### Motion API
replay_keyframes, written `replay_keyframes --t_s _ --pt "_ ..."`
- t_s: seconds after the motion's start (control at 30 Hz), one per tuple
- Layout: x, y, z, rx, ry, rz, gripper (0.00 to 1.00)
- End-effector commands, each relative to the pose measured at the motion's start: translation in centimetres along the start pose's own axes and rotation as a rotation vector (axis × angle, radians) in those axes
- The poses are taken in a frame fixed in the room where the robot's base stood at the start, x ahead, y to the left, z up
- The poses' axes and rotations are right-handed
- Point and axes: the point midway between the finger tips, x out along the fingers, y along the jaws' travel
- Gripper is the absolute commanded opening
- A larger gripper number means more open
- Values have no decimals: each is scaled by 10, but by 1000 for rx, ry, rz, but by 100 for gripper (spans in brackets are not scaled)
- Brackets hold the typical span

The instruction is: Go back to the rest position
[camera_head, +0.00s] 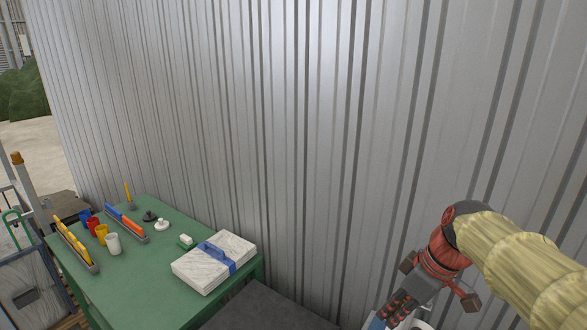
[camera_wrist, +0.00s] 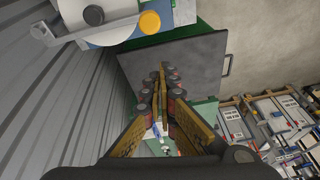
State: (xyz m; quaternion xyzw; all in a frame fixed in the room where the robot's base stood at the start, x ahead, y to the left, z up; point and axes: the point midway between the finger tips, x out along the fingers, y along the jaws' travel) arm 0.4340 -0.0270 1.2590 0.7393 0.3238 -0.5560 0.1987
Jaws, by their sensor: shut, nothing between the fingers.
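My gripper (camera_head: 396,310) is at the lower right of the head view, at the end of my yellow-sleeved arm, in front of the corrugated metal wall. In the wrist view my gripper (camera_wrist: 162,100) shows its two fingers together, shut with nothing between them. The fingers point at a dark grey flat surface (camera_wrist: 195,62). They look apart from it, though the distance is hard to judge.
A green table (camera_head: 135,275) at the left holds a white stack with a blue band (camera_head: 214,262), cups (camera_head: 113,243) and trays of tools. The metal wall (camera_head: 270,110) runs close behind. Several crates or boxes (camera_wrist: 275,115) lie at the right in the wrist view.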

Motion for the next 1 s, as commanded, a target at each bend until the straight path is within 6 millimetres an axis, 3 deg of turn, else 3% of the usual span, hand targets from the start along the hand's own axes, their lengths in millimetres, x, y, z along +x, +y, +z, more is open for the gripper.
replay_keyframes --t_s 0.2,0.47,0.73,1.0 --pt "16 -13 41 455 -39 108 0" --pt "26 -57 80 790 42 280 0" --pt "32 -103 101 740 159 363 0" --pt "27 -114 92 691 200 362 0"
